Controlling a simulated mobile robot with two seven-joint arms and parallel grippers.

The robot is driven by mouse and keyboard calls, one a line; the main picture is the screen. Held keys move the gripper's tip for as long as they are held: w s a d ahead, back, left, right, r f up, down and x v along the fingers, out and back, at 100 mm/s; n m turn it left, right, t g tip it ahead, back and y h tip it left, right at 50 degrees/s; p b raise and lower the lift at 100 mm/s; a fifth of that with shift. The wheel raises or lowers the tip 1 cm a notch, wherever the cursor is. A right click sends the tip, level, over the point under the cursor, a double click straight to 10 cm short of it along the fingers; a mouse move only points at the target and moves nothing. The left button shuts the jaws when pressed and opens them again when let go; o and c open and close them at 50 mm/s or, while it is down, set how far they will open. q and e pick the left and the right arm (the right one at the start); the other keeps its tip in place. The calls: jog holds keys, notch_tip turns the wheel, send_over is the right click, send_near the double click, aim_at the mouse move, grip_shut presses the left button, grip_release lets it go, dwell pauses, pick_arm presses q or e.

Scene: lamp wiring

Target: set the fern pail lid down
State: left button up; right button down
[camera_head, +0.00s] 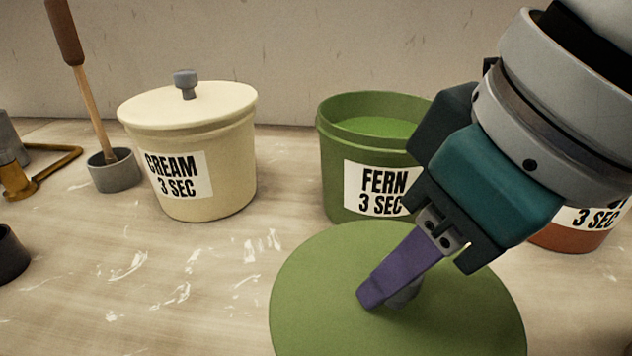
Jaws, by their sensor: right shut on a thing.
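The fern pail (338,172) is green, stands upright on the table and has no lid on it. Green contents show inside, and its label reads "FERN 3 SEC". The round green fern lid (318,300) is in front of the pail, at the bottom of the view, partly cut off by the lower edge. My right gripper (388,288), with purple fingers, is shut on the lid's grey knob. I cannot tell whether the lid touches the table or hangs just above it. My left gripper is not in view.
A cream pail (222,165) with its lid on stands left of the fern pail. A reddish-brown pail (566,238) is mostly hidden behind my right arm. A wooden-handled tool stands in a grey cup (115,172).

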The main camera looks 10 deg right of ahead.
aim_at(387, 328)
notch_tip(387, 328, down, 7)
jog(key=shift+f+b, duration=0.1)
jog(key=shift+b, duration=0.85)
jog(key=shift+f, duration=0.15)
jog(key=c, duration=0.6)
grip_release()
jog(key=shift+o, duration=0.2)
jog(key=p+v, duration=0.4)
jog(key=v, duration=0.7)
jog(key=shift+r, duration=0.3)
jog(key=shift+s+r, duration=0.2)
jog(key=shift+r, duration=0.1)
